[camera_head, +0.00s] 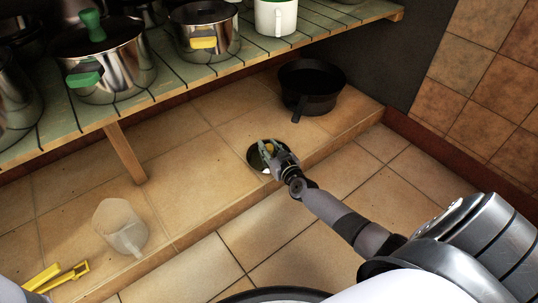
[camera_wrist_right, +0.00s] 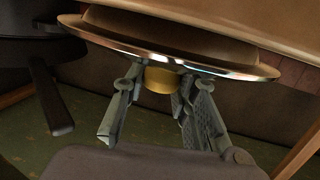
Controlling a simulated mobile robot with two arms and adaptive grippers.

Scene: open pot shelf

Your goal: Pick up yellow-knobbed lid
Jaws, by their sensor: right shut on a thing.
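The yellow-knobbed lid (camera_head: 252,161) is a round, dark, shiny disc over the tiled ledge below the shelf. It spans the top of the right wrist view (camera_wrist_right: 100,33), rim edge-on. My right gripper (camera_head: 270,150) is at its knob, with the fingers closed around it. The yellow knob (camera_wrist_right: 161,79) sits between the fingertips of the right gripper (camera_wrist_right: 157,86) in the wrist view. I cannot tell whether the lid touches the ledge. My left gripper is not in view.
A black pan (camera_head: 312,88) stands behind the lid. Pots, including a yellow-handled one (camera_head: 203,30) and a green-handled one (camera_head: 110,65), stand on the slatted shelf (camera_head: 330,20) above. A clear jug (camera_head: 119,228) and a yellow tool (camera_head: 55,277) are at lower left.

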